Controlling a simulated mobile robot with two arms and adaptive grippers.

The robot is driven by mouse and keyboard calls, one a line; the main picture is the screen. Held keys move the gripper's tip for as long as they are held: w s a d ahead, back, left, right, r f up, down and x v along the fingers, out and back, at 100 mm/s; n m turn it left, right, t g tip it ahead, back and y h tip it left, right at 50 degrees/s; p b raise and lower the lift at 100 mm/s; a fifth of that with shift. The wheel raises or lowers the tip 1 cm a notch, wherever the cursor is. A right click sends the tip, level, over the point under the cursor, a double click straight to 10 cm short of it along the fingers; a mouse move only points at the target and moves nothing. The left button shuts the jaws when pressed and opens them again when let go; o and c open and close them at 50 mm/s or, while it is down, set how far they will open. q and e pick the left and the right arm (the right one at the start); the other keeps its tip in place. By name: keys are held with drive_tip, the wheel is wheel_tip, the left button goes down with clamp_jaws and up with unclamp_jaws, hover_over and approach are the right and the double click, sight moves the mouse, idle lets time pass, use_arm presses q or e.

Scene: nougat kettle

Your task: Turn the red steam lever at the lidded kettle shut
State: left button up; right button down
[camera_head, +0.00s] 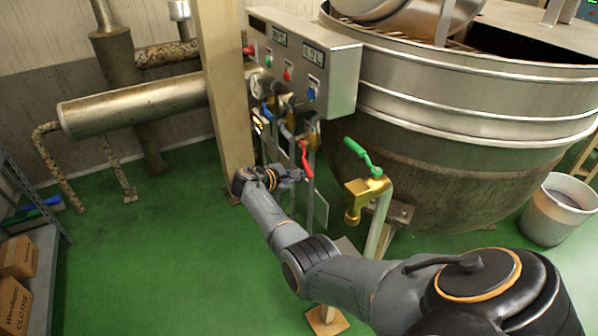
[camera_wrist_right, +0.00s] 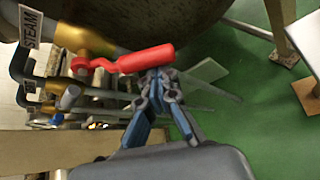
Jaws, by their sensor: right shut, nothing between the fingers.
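The red steam lever (camera_head: 306,158) hangs from a brass valve below the control box at the kettle (camera_head: 440,178). In the right wrist view the red lever (camera_wrist_right: 140,60) points right from its brass valve (camera_wrist_right: 85,42), with a "STEAM" label (camera_wrist_right: 30,26) on the pipe beside it. My right gripper (camera_head: 299,175) is at the lever's lower end. In the wrist view its closed fingertips (camera_wrist_right: 160,82) are right by the lever's free end, with nothing between them. I cannot tell whether they touch it. My left gripper is not in view.
The control box (camera_head: 330,85) overhangs the valves. A brass tap (camera_head: 367,192) with a green handle (camera_head: 361,157) stands close on the right. A wooden post (camera_head: 222,90) is at left.

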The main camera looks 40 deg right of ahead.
sight(310, 171)
drive_tip(key=shift+s+a+r+n+g+y+p, duration=0.1)
drive_tip(key=shift+s+r+n+g+y+p, duration=0.15)
drive_tip(key=shift+r+n+g+p, duration=0.25)
drive_tip(key=shift+s+r+n+g+y+p, duration=0.15)
drive_tip(key=shift+s+r+n+g+p, duration=0.15)
drive_tip(key=shift+r+p, duration=0.3)
drive_tip(key=shift+r, duration=0.25)
drive_tip(key=shift+s+r+n+g, duration=0.2)
drive_tip(key=shift+n+g, duration=0.2)
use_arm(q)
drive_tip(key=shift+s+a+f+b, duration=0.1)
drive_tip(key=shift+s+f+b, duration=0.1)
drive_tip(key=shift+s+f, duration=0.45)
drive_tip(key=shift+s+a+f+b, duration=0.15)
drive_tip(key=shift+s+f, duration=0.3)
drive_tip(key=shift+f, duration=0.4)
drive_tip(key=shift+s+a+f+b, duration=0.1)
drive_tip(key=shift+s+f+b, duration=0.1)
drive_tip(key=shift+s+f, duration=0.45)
use_arm(e)
drive_tip(key=shift+s+a+r+n+g+y, duration=0.1)
drive_tip(key=shift+s+r+n+g+y, duration=0.1)
drive_tip(key=shift+r+n+g, duration=0.2)
drive_tip(key=shift+s+a+r+n+g+y, duration=0.1)
drive_tip(key=shift+r+n+g+y, duration=0.15)
drive_tip(key=shift+r+g, duration=0.2)
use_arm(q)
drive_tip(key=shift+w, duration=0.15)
